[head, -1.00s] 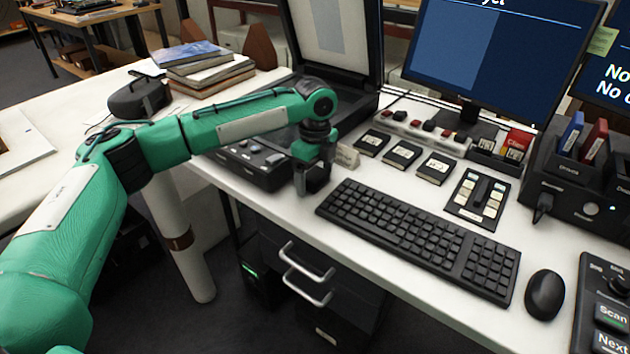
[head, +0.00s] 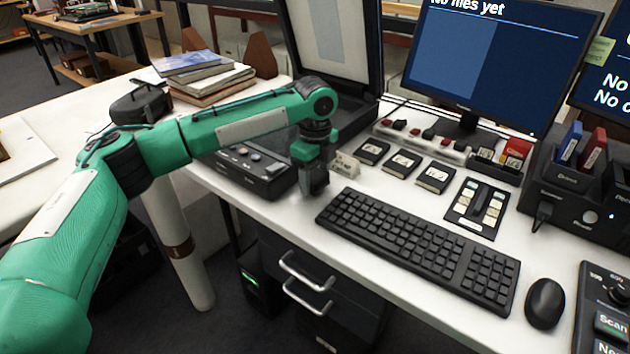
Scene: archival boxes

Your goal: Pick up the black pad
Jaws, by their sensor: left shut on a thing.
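My left gripper (head: 313,187) points down at the desk's front edge, just left of the keyboard. It is shut on a small dark thing, seemingly the black pad (head: 319,180), mostly hidden by the fingers and hard to tell from them. I cannot tell whether it touches the desk. Three flat black squares with pale labels lie in a row to the right: the left one (head: 372,152), the middle one (head: 403,163) and the right one (head: 435,178). My right gripper is not in view.
A small label card (head: 346,164) stands just right of the gripper. A scanner control box (head: 250,170) is to its left. The keyboard (head: 418,247), mouse (head: 545,303) and a switch panel (head: 476,207) fill the right. A monitor (head: 498,62) stands behind.

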